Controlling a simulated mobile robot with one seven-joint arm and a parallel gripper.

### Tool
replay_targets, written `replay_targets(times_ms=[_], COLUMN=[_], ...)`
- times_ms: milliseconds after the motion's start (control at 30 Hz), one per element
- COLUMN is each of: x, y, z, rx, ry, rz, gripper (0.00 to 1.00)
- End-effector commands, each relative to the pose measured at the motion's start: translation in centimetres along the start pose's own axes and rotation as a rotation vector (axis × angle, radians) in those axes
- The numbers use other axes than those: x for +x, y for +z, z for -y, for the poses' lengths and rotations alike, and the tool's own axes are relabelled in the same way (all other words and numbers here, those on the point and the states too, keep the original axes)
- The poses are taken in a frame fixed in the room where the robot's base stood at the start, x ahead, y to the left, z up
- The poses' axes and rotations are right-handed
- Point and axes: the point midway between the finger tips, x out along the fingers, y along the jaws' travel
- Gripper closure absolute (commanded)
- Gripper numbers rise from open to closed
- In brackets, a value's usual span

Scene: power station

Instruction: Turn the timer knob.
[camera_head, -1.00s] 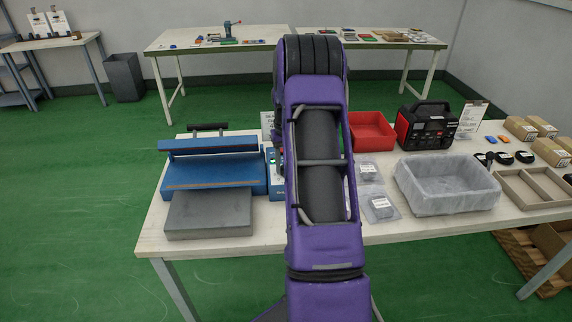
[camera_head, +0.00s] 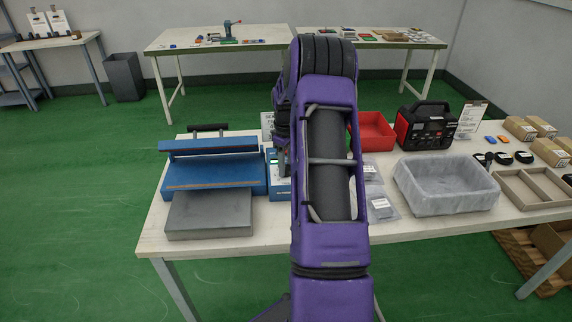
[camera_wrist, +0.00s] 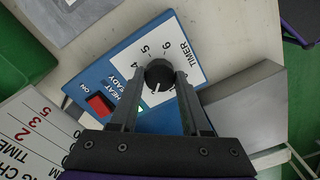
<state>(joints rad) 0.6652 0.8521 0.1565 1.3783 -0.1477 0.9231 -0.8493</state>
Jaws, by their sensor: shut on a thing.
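The timer knob (camera_wrist: 159,72) is round and black with a pale pointer line. It sits on a white dial plate marked TIMER with numbers, on a blue control box (camera_wrist: 88,77). In the wrist view my gripper (camera_wrist: 160,80) has one finger on each side of the knob and is shut on it. In the head view the control box (camera_head: 279,188) shows in part left of my arm. My arm hides the knob and the fingertips there.
A red switch (camera_wrist: 99,105) sits beside the dial, near a HEAT READY label. A white printed chart (camera_wrist: 28,125) lies close by. The blue press (camera_head: 212,177) is left of the control box. A red bin (camera_head: 375,131) and a lined tray (camera_head: 447,187) are to the right.

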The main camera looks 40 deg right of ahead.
Motion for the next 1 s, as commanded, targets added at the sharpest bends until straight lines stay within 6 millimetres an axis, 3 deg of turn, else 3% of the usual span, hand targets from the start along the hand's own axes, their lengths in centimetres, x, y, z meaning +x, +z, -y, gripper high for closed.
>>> replay_targets(times_ms=[633,667,700,833,1000], x=[-0.1,-0.1,-0.09,-0.06,-0.03], y=[-0.06,-0.06,-0.05,-0.04,-0.02], z=[-0.08,-0.08,-0.08,-0.05,-0.02], rx=[-0.056,-0.056,-0.055,-0.055,-0.055], ry=[0.003,0.003,0.003,0.002,0.001], rz=[-0.002,-0.002,-0.002,-0.001,-0.001], gripper=[1.0,0.52,0.45,0.23,0.23])
